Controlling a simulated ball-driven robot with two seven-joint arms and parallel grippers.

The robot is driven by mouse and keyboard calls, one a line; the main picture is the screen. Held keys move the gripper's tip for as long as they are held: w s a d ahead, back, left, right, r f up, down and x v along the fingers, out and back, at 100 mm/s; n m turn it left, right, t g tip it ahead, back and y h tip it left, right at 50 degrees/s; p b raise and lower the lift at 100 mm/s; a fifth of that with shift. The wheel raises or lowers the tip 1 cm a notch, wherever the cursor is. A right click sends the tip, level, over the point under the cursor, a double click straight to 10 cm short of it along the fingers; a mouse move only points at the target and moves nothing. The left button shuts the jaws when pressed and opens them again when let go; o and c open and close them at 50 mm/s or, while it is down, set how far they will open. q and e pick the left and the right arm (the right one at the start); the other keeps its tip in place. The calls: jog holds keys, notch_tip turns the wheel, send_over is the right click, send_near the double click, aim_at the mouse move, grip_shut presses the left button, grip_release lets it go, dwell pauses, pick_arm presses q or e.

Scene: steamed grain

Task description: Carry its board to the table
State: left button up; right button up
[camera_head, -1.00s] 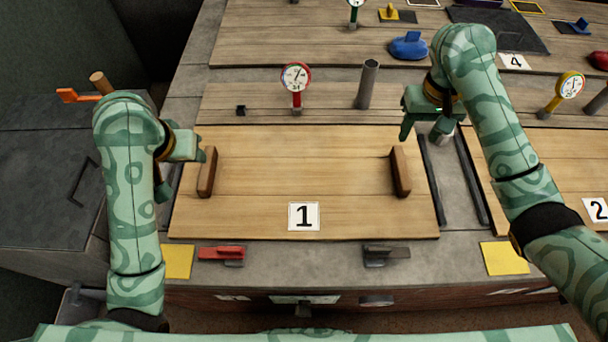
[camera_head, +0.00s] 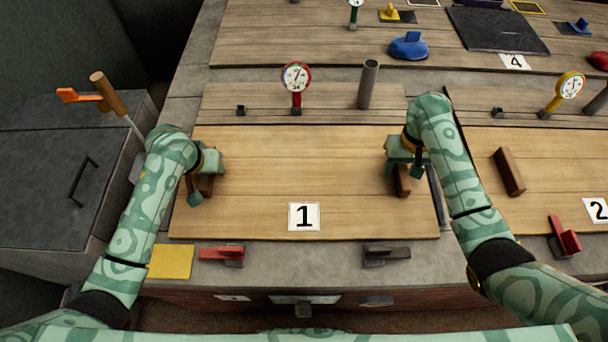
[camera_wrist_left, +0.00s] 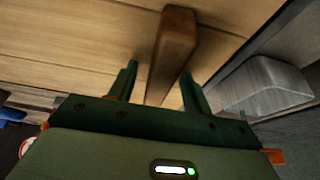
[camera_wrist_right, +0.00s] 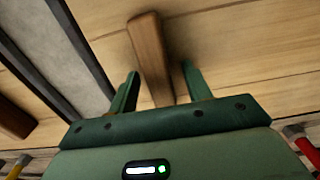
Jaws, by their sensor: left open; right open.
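A wooden board (camera_head: 300,160) with a white card marked 1 (camera_head: 304,216) lies flat on the grey counter. It has a dark wooden handle near each end. My left gripper (camera_head: 204,178) is open over the left handle (camera_head: 207,186); in the left wrist view that handle (camera_wrist_left: 174,45) stands between the two spread fingers. My right gripper (camera_head: 404,168) is open at the right handle (camera_head: 403,181); in the right wrist view this handle (camera_wrist_right: 150,50) lies between its open fingers. Neither gripper is closed on a handle.
Behind the board stand a red-rimmed dial (camera_head: 295,78) and a grey pipe (camera_head: 368,84). A red lever (camera_head: 222,253) and a dark lever (camera_head: 386,252) sit at the front edge. A second board (camera_head: 540,165) lies to the right. A dark cabinet (camera_head: 45,180) stands left.

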jog(key=shift+f, duration=0.1)
pick_arm(q)
grip_shut()
pick_arm(e)
grip_shut()
pick_arm(q)
jog(key=shift+w, duration=0.1)
pick_arm(e)
jog(key=shift+w, duration=0.1)
dwell(1.0)
